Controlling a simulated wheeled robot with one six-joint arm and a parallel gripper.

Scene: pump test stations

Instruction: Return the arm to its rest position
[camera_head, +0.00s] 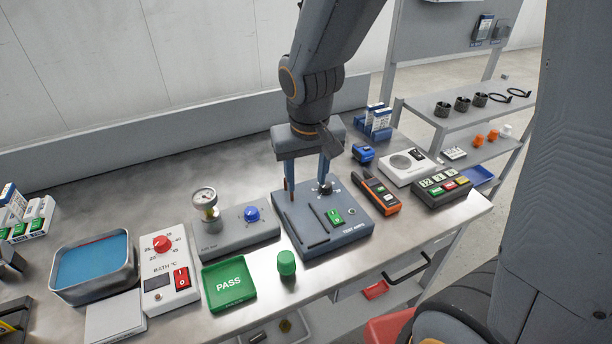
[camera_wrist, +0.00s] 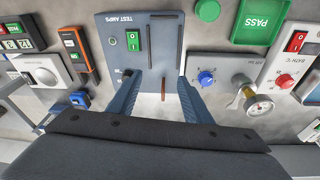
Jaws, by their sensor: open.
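My gripper (camera_head: 306,178) hangs down over the back edge of the grey test amps box (camera_head: 345,238) on the bench. Its two fingers are apart, and I see nothing held between them. In the wrist view my gripper (camera_wrist: 160,88) shows its fingers spread on either side of a thin brown-orange upright piece at the box's edge. The test amps box (camera_wrist: 117,62) has slots and a green switch (camera_wrist: 134,40). A dark knob (camera_head: 325,188) stands close to the right finger in the head view. Whether a finger touches it I cannot tell.
A pressure gauge (camera_head: 205,200) with a blue knob (camera_head: 252,214) stands left of the box. A green PASS tray (camera_head: 228,284) and a green cylinder (camera_head: 286,263) lie in front. An orange meter (camera_head: 376,193) is at the right. A water bath (camera_head: 60,288) is far left.

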